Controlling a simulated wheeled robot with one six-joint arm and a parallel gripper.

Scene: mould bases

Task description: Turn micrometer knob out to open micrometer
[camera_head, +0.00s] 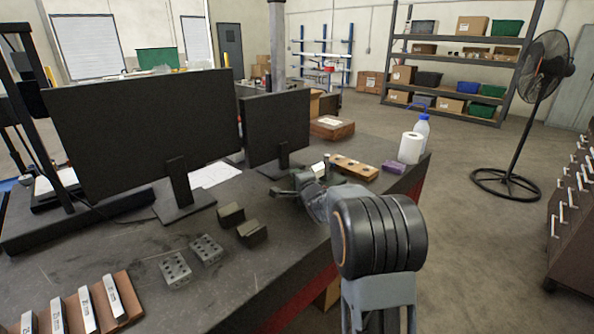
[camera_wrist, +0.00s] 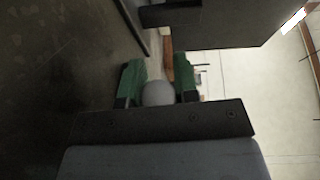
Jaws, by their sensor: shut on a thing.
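My gripper (camera_head: 284,191) reaches over the workbench in the head view, low above the top and near the foot of the smaller monitor. In the wrist view, the green fingers of my gripper (camera_wrist: 158,82) stand on either side of a rounded pale grey thing, seemingly the micrometer knob (camera_wrist: 158,94), and are shut on it. The rest of the micrometer cannot be made out; in the head view it is hidden by my arm or too small to tell. How far the micrometer is open does not show.
Two dark monitors (camera_head: 145,130) stand behind and left of my gripper. Metal blocks (camera_head: 206,248) lie in front. A wooden block with holes (camera_head: 353,167), a purple box (camera_head: 394,167), a paper roll (camera_head: 410,148) and a bottle (camera_head: 422,131) stand to the right.

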